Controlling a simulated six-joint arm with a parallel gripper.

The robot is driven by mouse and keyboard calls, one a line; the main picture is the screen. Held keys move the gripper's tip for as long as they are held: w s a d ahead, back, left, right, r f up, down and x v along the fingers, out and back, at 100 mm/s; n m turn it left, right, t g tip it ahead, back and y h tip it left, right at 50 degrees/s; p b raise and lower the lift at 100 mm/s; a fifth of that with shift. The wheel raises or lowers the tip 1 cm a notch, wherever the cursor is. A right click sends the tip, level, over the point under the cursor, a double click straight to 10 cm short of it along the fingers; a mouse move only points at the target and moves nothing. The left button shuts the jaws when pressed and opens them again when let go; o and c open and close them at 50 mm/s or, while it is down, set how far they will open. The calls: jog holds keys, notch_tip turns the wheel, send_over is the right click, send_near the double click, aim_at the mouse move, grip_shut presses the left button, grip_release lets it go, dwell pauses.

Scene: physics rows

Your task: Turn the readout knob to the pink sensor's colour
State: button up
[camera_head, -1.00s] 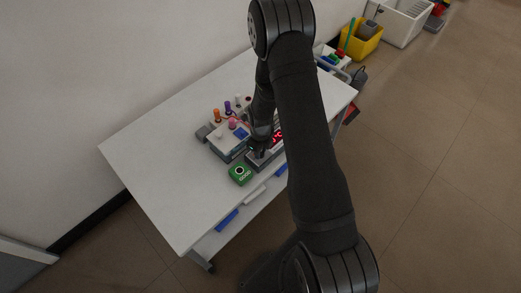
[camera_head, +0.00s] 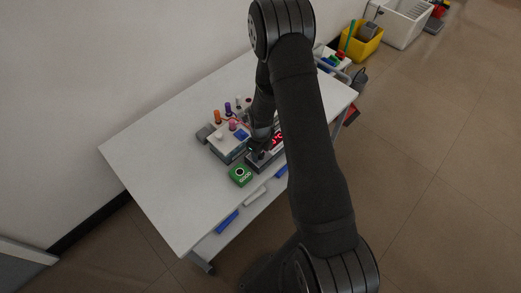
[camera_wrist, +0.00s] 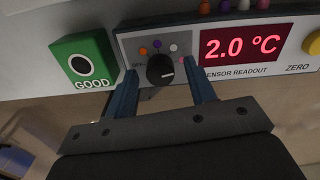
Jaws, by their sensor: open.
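The black readout knob (camera_wrist: 160,69) sits on the grey sensor readout panel (camera_wrist: 124,47). Orange, purple, white and pink dots and an OFF label ring it. Its white pointer mark faces right, roughly toward the pink dot (camera_wrist: 183,60); the exact alignment is hard to tell. The red display (camera_wrist: 243,46) reads 2.0 °C. My gripper (camera_wrist: 160,84) is open, with one finger on each side of the knob; contact is not clear. In the head view my gripper (camera_head: 257,154) is over the readout. The pink sensor (camera_head: 233,125) stands on the block beside it.
A green GOOD box (camera_head: 241,174) is left of the readout. Orange (camera_head: 217,116) and purple (camera_head: 228,108) pegs stand behind the block. A yellow ZERO button (camera_wrist: 312,42) is at the panel's right. The white table (camera_head: 165,165) is clear at left.

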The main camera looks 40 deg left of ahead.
notch_tip(320, 180, up, 17)
jog(key=shift+r, duration=0.2)
dwell(0.5)
jog(key=shift+f, duration=0.1)
dwell(0.4)
notch_tip(320, 180, down, 17)
jog(key=shift+f, duration=0.1)
dwell(0.7)
jog(key=shift+f, duration=0.25)
jog(key=shift+r+n, duration=0.2)
jog(key=shift+n, duration=0.3)
jog(key=n, duration=1.2)
dwell(2.1)
